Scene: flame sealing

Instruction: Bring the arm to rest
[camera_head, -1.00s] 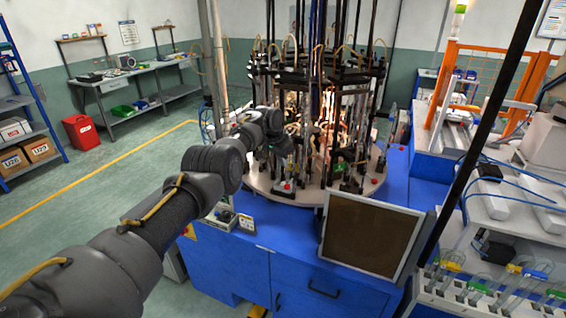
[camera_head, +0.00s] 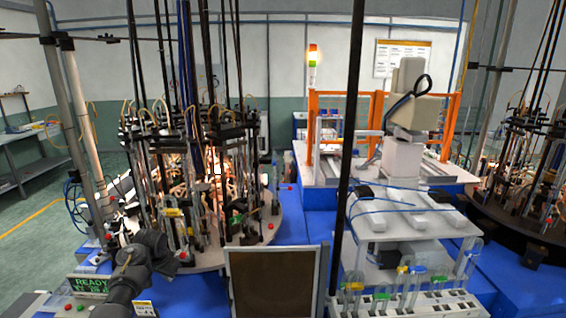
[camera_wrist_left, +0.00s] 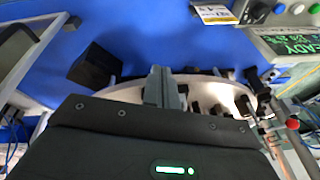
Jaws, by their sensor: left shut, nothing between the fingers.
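My left arm (camera_head: 128,272) comes in at the lower left of the head view, dark grey and bent, its wrist close to the near edge of the round machine table (camera_head: 208,262). My left gripper (camera_head: 170,262) is small and partly lost against the machine there. In the left wrist view the two grey fingers (camera_wrist_left: 166,88) are together, with nothing between them. The pale rim of the round table (camera_wrist_left: 130,92) and dark fixtures lie beyond them. I cannot tell the exact gap between fingers and table. My right gripper is not in view.
A green READY display (camera_head: 88,285) with buttons stands beside my arm. A dark framed panel (camera_head: 275,283) stands right of it. Flames (camera_head: 215,165) glow among the machine's posts. A rack of glass tubes (camera_head: 415,300) stands at the lower right. Floor shows at far left.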

